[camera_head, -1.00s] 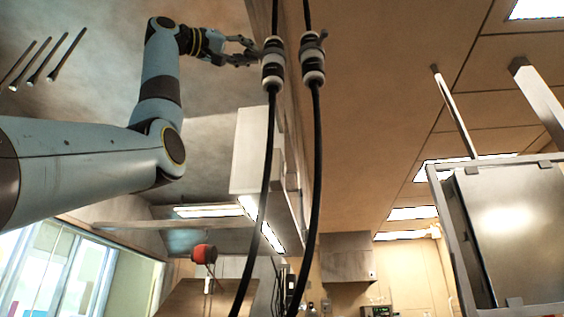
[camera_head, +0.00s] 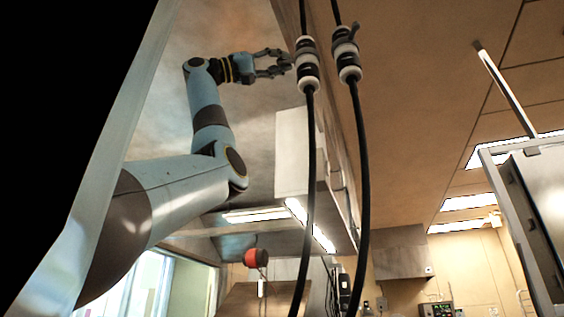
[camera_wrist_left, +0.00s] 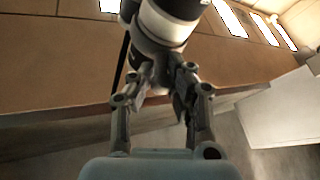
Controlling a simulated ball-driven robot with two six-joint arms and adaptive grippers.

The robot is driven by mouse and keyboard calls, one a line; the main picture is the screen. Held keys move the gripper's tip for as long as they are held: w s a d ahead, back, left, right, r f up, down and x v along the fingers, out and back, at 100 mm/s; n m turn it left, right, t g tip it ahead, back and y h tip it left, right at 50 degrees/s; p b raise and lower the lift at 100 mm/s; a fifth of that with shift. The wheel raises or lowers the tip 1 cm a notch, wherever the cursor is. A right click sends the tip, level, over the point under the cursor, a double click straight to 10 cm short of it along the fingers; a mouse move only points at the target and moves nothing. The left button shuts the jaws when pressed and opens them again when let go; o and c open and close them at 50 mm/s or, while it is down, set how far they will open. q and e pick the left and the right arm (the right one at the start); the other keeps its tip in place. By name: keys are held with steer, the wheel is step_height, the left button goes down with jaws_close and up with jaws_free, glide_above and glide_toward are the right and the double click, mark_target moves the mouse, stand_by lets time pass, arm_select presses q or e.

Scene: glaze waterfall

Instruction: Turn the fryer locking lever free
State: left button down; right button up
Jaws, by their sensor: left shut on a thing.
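Two black hoses hang down side by side in the head view, each with a black and white coupling. My left gripper (camera_head: 285,62) is at the left side of the left coupling (camera_head: 307,68). In the left wrist view its fingers (camera_wrist_left: 166,88) are closed together just below the coupling's white ring (camera_wrist_left: 165,24). They are shut on a small part there, seemingly its locking lever, mostly hidden between the fingers. The right coupling (camera_head: 347,58) has a small dark lever (camera_head: 354,33) sticking out at its top. I cannot read which one belongs to the fryer. My right gripper is out of view.
A pale box-like hood (camera_head: 294,150) hangs behind the left hose. A red round object (camera_head: 256,258) is lower down. A metal-framed panel (camera_head: 540,190) stands at the right. The space between the right hose and that panel looks open.

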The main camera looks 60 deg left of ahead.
arm_select(q)
steer(key=c, duration=1.2)
jaws_free()
steer(key=shift+w+a, duration=0.1)
steer(key=shift+a, duration=0.1)
steer(key=shift+d, duration=0.1)
steer(key=v, duration=1.2)
